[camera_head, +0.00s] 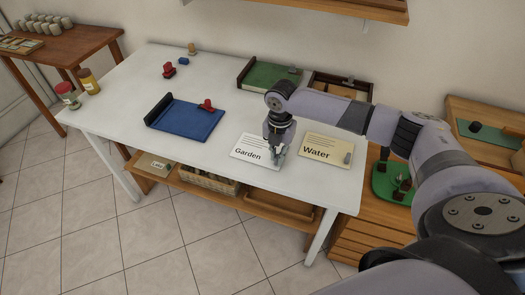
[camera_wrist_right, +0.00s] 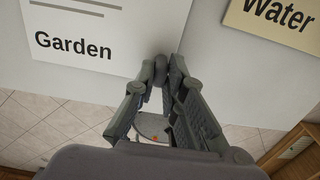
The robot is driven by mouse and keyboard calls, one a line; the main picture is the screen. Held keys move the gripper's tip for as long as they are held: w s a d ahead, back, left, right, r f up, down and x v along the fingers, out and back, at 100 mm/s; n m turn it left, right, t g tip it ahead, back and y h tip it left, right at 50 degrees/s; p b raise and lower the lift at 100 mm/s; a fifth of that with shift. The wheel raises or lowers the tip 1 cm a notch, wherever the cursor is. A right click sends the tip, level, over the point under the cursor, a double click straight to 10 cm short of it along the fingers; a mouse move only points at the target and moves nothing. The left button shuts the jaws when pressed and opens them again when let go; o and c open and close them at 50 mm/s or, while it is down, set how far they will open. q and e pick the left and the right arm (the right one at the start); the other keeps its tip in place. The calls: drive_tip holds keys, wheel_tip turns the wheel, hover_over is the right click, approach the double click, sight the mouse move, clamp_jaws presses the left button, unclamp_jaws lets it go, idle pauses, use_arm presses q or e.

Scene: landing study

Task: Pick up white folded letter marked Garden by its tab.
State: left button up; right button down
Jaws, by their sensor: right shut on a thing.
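The white letter marked Garden (camera_head: 248,144) is near the front edge of the white table, and it also shows at the upper left of the right wrist view (camera_wrist_right: 85,22). My right gripper (camera_head: 277,156) is at the letter's lower right corner, pointing down. In the right wrist view its fingertips (camera_wrist_right: 160,70) are closed together on the small grey tab at the letter's right edge. The fingers hide most of the tab. I cannot tell whether the letter is raised off the table. My left gripper is not in view.
A cream letter marked Water (camera_head: 322,144) with a grey tab lies just right. A blue tray (camera_head: 187,119) with a red piece is left. Green and brown trays stand at the back. The white table (camera_head: 120,100) has clear room at the left.

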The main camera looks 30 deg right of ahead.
drive_tip(key=shift+s+d+p, duration=0.1)
drive_tip(key=shift+s+p, duration=0.1)
drive_tip(key=shift+p, duration=0.3)
idle(0.6)
drive_tip(key=shift+r, duration=0.15)
drive_tip(key=shift+r+p, duration=3.4)
drive_tip(key=shift+p, duration=0.55)
